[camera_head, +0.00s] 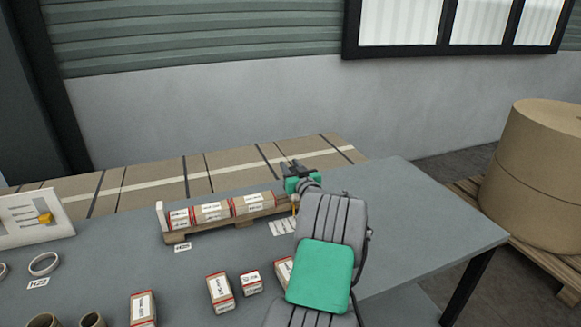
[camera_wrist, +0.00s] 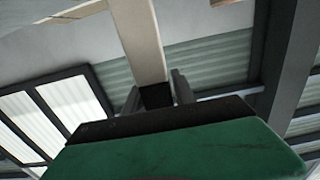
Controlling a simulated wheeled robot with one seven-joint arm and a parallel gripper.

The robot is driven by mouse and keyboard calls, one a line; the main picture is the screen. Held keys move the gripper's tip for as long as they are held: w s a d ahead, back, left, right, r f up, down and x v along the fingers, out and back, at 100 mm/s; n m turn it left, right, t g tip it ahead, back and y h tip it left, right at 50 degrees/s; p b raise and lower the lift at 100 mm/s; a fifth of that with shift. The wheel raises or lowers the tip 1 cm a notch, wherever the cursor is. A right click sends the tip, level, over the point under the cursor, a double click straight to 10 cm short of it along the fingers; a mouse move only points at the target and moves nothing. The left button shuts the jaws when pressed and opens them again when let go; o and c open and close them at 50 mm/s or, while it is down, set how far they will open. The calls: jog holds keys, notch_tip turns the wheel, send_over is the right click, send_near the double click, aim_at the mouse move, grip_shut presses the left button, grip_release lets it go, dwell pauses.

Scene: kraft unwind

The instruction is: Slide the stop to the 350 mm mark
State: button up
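My gripper (camera_head: 290,167) is over the table near the right end of a wooden rack of boxes, with its two dark fingers apart. In the wrist view my gripper (camera_wrist: 156,92) shows both fingers standing apart, with a dark patch and a long pale beam (camera_wrist: 145,40) seen between and beyond them. I cannot tell what the beam is or whether it touches the fingers. I cannot pick out a stop or a 350 mm mark for certain. A white panel (camera_head: 22,222) with a small yellow-orange block (camera_head: 45,218) stands at the far left, well away from my gripper.
The wooden rack (camera_head: 205,231) holds three red-edged boxes, with labels in front. Several loose boxes (camera_head: 220,290) and white rings (camera_head: 44,264) lie on the grey table (camera_head: 420,215). Its right part is clear. A large kraft roll (camera_head: 535,175) stands on a pallet at right.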

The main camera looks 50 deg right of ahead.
grip_shut()
dwell(1.0)
